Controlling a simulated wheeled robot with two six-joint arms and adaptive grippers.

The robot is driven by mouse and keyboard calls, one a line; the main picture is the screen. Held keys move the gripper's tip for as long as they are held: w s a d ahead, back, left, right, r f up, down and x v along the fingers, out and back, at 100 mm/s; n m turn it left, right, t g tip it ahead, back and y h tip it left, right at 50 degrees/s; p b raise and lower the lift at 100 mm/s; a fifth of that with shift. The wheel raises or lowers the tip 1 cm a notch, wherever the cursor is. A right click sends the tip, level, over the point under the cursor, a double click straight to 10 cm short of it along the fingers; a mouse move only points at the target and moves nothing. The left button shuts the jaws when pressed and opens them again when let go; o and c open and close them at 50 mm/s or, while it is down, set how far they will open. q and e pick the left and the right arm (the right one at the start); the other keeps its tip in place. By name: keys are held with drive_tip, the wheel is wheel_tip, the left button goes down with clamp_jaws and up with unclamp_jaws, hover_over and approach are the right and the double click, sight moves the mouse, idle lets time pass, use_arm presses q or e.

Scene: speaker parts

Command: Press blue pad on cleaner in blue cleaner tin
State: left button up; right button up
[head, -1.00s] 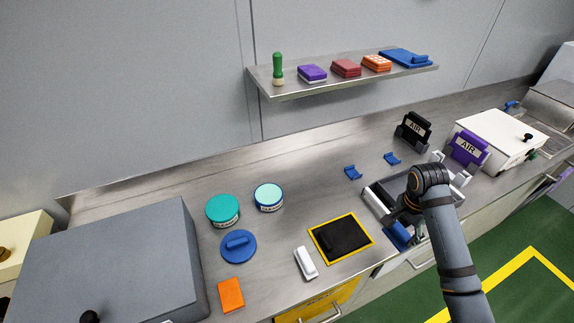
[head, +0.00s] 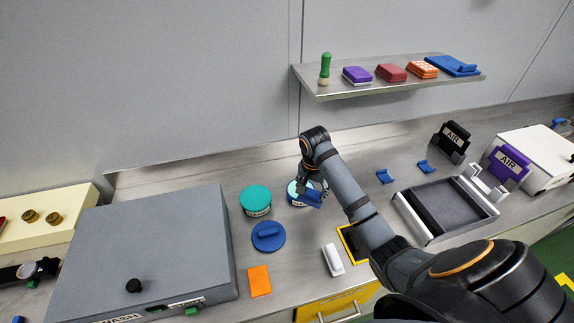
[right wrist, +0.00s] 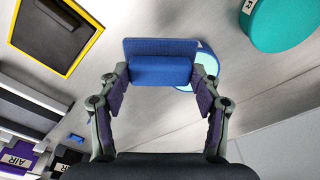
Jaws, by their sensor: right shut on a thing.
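My right gripper (head: 311,186) is shut on the blue pad (head: 308,198). The right wrist view shows the pad (right wrist: 160,70) gripped by its raised handle between both fingers, with its flat plate beyond. The blue cleaner tin (head: 291,188) has a blue rim and a pale turquoise fill, and is largely hidden behind the gripper and pad. In the right wrist view part of the tin (right wrist: 209,62) shows beside and behind the pad, which overlaps it. Whether the pad touches the cleaner I cannot tell. My left gripper is not in view.
A teal tin (head: 256,200) stands left of the blue one. A blue disc with a handle (head: 268,236), an orange block (head: 259,281) and a white-handled tool (head: 333,260) lie in front. A grey box (head: 140,245) is at left, an open tray (head: 408,221) at right.

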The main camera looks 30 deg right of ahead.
use_arm(q)
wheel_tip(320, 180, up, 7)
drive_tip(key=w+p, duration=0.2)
drive_tip(key=p, duration=0.3)
use_arm(e)
drive_tip(key=w+d+n, duration=0.2)
drive_tip(key=w+n, duration=0.5)
drive_tip(key=w, duration=0.2)
drive_tip(key=shift+n+t+y, duration=0.3)
drive_tip(key=shift+n, duration=0.5)
drive_tip(key=f+b, duration=0.4)
drive_tip(key=w+f+b, duration=0.1)
drive_tip(key=f+b, duration=0.1)
drive_tip(key=shift+d+b, duration=0.25)
drive_tip(key=shift+b, duration=0.1)
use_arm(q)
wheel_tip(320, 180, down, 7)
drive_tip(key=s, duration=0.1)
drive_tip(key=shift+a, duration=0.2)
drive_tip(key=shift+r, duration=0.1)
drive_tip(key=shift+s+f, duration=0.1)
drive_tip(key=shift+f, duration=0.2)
use_arm(e)
drive_tip(key=shift+f, duration=0.5)
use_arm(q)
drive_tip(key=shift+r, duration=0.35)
use_arm(e)
drive_tip(key=shift+s, duration=0.15)
